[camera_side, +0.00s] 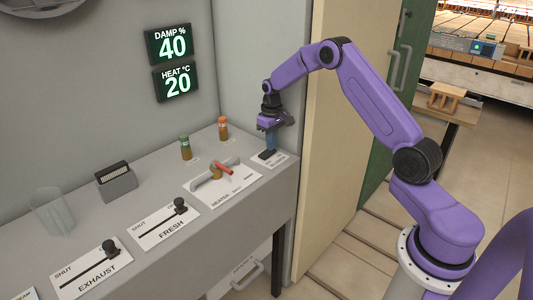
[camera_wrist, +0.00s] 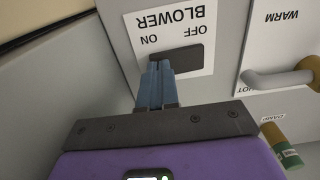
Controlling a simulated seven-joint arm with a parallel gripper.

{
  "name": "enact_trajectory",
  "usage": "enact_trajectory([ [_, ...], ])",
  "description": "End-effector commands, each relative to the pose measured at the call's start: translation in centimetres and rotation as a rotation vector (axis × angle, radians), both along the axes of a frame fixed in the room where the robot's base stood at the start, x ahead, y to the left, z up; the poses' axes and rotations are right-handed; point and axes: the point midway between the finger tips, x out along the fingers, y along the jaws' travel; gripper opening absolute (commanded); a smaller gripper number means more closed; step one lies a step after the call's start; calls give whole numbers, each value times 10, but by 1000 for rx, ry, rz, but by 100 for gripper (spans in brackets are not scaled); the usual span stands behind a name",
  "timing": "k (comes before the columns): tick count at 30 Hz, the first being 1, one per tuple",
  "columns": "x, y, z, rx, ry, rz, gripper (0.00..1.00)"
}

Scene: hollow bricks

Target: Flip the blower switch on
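The blower switch is a dark rocker (camera_wrist: 186,58) on a white plate (camera_wrist: 206,14) marked BLOWER, OFF and ON, which reads upside down in the wrist view. ON is printed by its left part there and OFF by its right part. My gripper (camera_wrist: 160,64) has its blue fingers together with nothing seen between them. The fingertips are over the ON end of the rocker; I cannot tell if they touch it. In the side view my gripper (camera_side: 270,149) points down just above the switch (camera_side: 267,155) at the counter's right end. The rocker's tilt is unclear.
Green-capped (camera_side: 185,149) and orange-capped (camera_side: 223,129) bottles stand behind. FRESH (camera_side: 164,230) and EXHAUST (camera_side: 92,272) sliders lie farther left. Wall displays (camera_side: 174,62) read damp 40 and heat 20.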

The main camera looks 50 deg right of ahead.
Motion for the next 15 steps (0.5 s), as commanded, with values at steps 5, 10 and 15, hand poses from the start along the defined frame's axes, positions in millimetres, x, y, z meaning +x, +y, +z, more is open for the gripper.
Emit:
enact_trajectory([
  [5, 0, 1, -3, 1, 2, 1, 0],
  [10, 0, 1, -4, 1, 1, 1, 0],
  [15, 0, 1, 4, 0, -1, 0, 0],
])
